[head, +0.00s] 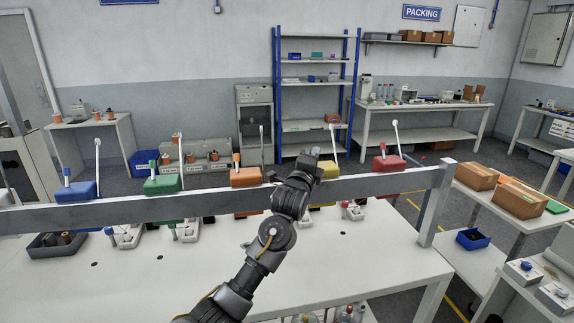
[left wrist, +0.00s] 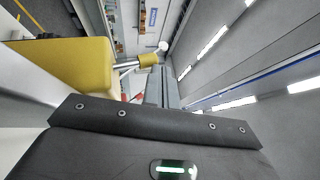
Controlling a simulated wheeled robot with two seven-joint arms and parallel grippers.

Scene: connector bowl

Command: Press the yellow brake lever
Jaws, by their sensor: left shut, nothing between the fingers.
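The yellow brake unit (head: 328,169) sits on the long grey rail, partly hidden behind my left gripper (head: 312,163). A white-topped rod (head: 333,140) rises behind it. In the left wrist view, the yellow housing (left wrist: 65,65) fills the left side. A metal stem with a yellow grip (left wrist: 149,60) sticks out of it, and a white knob (left wrist: 163,47) shows just beyond. My left gripper's fingers (left wrist: 160,84) are shut and empty, close to the yellow grip. I cannot tell whether they touch it. My right gripper is not in view.
Along the rail (head: 120,214) stand similar blue (head: 82,191), green (head: 163,185), orange (head: 245,178) and red (head: 388,164) units. The white table (head: 150,275) below carries small trays. Boxes (head: 518,199) lie on a side table at right.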

